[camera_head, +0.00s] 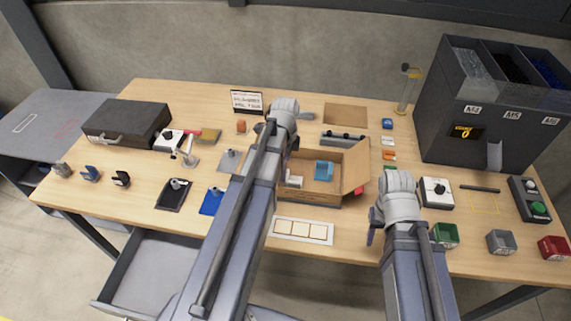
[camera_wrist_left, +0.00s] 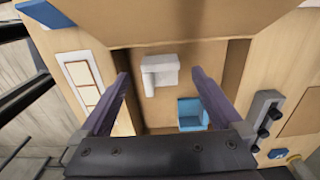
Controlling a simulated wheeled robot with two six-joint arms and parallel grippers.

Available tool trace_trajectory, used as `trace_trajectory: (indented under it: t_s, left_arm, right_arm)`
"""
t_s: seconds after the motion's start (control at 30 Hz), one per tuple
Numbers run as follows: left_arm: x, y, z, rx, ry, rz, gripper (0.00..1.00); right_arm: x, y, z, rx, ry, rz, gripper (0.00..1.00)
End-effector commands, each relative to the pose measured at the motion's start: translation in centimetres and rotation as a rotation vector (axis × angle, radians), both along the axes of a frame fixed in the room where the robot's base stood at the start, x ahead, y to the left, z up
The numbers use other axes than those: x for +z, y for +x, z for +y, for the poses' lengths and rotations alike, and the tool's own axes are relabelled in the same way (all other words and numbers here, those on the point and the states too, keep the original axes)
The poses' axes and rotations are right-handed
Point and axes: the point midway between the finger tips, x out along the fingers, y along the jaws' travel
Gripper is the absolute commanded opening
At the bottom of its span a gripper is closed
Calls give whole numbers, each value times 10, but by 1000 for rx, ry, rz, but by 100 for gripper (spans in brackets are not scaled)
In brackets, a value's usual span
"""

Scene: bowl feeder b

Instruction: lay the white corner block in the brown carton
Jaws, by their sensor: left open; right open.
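The brown carton (camera_head: 308,197) stands open near the table's middle, and its inside fills the centre of the left wrist view (camera_wrist_left: 185,60). The white corner block (camera_wrist_left: 160,75) appears to lie inside it, near one wall; in the head view it shows only as a small pale patch (camera_head: 295,181). My left gripper (camera_wrist_left: 161,74) is open above the carton, its fingers apart on both sides of the white block with clear gaps. In the head view my own arm largely hides this gripper. My right gripper (camera_head: 372,230) is open and empty, right of the carton near the front edge.
A blue block (camera_head: 323,170) also lies in the carton, beside the white one (camera_wrist_left: 193,114). A carton flap (camera_head: 355,167) sticks out at the right. A white strip with square cards (camera_head: 302,230) lies in front. A dark bin unit (camera_head: 450,135) stands at the right.

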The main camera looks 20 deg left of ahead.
Motion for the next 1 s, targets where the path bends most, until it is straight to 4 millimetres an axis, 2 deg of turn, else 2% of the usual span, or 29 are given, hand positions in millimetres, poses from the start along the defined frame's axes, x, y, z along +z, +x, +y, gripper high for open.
trace_trajectory:
  t_s: [0.03,0.3,0.43,0.67,0.77,0.87,1.0]
  left_arm:
    - [17,0,0,0,0,0,100]
    - [55,0,0,0,0,0,100]
    - [62,0,0,0,0,0,100]
    - [62,-2,-6,15,2,1,100]
    - [62,-12,-31,88,8,6,100]
    - [62,-31,-73,231,25,13,100]
    - [62,-66,-132,480,55,13,100]
  right_arm:
    - [17,0,0,0,0,0,50]
    - [55,0,0,0,0,0,50]
    - [62,0,0,1,0,0,50]
    - [62,0,0,1,0,0,50]
    - [62,0,0,1,0,0,50]
    - [62,0,0,1,0,0,50]
    - [62,0,0,1,0,0,50]
